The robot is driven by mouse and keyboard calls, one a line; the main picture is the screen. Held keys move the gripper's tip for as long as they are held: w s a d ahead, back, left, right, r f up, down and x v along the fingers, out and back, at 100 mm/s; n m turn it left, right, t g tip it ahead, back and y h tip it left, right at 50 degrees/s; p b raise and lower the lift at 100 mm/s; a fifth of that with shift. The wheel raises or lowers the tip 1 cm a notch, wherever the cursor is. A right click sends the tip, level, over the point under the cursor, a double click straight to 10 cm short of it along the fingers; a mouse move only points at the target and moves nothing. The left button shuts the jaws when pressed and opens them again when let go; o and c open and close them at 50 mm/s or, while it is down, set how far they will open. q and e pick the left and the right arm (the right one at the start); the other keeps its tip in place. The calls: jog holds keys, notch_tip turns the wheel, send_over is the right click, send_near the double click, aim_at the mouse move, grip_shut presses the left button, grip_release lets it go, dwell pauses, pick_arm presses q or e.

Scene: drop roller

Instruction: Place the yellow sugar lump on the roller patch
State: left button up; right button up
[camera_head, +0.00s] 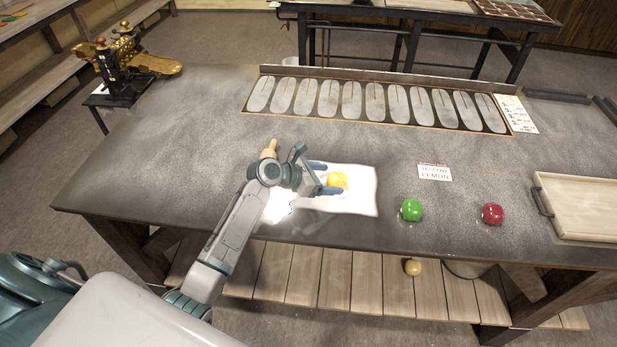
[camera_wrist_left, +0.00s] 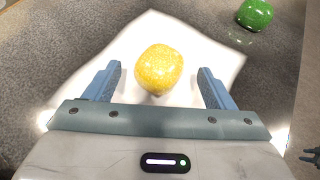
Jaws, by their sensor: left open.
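The yellow sugar lump (camera_head: 338,179) is a rounded, glossy piece on a white sheet (camera_head: 358,202) near the table's front edge. My left gripper (camera_head: 325,178) is open at the lump, over the sheet. In the left wrist view the lump (camera_wrist_left: 159,69) lies between the two spread blue fingers, toward their tips, with a visible gap on each side. A brass machine with a black frame (camera_head: 120,65) stands at the back left and may be the roller. I cannot make out a marked patch on it.
A green lump (camera_head: 411,210) and a red lump (camera_head: 492,214) lie to the right. A card (camera_head: 435,172) reads yellow lemon. A wooden tray (camera_head: 577,208) is at the right, and a long moulded plate (camera_head: 385,122) at the back. The table's left part is clear.

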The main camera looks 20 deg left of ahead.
pick_arm(q)
jog(key=b+v, duration=0.1)
jog(key=v, duration=0.7)
jog(key=shift+s+a+b, duration=0.15)
jog(key=shift+a+b, duration=0.05)
jog(key=shift+b, duration=0.15)
jog(key=shift+s+a+r, duration=0.3)
jog(key=shift+s+r, duration=0.1)
jog(key=shift+r, duration=0.05)
